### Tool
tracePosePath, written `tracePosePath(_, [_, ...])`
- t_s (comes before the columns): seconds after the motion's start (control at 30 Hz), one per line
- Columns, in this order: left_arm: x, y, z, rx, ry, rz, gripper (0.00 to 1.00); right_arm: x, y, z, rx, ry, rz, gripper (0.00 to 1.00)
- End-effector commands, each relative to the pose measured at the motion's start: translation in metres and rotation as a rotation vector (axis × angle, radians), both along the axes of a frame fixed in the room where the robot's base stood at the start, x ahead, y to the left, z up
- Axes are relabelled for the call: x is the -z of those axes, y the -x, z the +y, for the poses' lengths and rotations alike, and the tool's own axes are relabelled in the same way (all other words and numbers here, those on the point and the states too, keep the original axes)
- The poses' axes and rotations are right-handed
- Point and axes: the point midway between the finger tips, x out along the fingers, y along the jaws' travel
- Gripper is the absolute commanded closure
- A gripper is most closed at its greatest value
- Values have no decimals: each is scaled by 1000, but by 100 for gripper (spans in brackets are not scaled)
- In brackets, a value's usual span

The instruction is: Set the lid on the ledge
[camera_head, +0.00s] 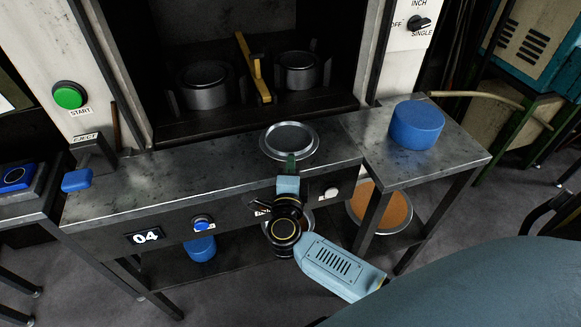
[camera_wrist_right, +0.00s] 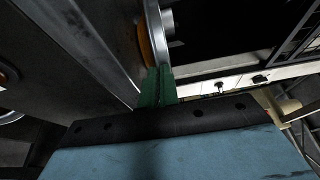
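A round silver lid (camera_head: 289,141) is over the front part of the grey metal ledge (camera_head: 200,170), near its right end. My right gripper (camera_head: 290,162) reaches in from the front, its green fingers at the lid's near rim. In the right wrist view the green fingers (camera_wrist_right: 157,88) are closed on the rim of the lid (camera_wrist_right: 153,25), seen nearly edge-on with an orange face on one side. Whether the lid touches the ledge is not clear. My left gripper is not in view.
Two dark pots (camera_head: 204,84) (camera_head: 297,70) stand in the recess behind, with a yellow bar (camera_head: 254,70) between them. A blue cylinder (camera_head: 416,124) stands on the right side table. The ledge's left part is clear.

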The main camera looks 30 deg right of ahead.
Motion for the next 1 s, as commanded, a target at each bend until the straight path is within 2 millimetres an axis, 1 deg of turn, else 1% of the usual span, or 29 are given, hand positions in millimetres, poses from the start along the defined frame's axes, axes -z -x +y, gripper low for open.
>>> tracePosePath(0.07, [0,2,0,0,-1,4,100,-1,0,0,0,0,-1,100])
tracePosePath(0.2, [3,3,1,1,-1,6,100,3,0,0,0,0,0,100])
tracePosePath(0.3, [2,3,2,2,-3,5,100,3,0,0,-1,-1,1,88])
tracePosePath(0.53, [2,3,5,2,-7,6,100,3,0,0,-1,-1,1,88])
tracePosePath(0.63, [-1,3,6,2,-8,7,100,-2,0,0,-1,0,0,88])
tracePosePath(0.77, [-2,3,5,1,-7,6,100,1,15,11,-2,-3,5,88])
tracePosePath(1.0, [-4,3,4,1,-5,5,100,1,59,40,-1,-3,5,88])
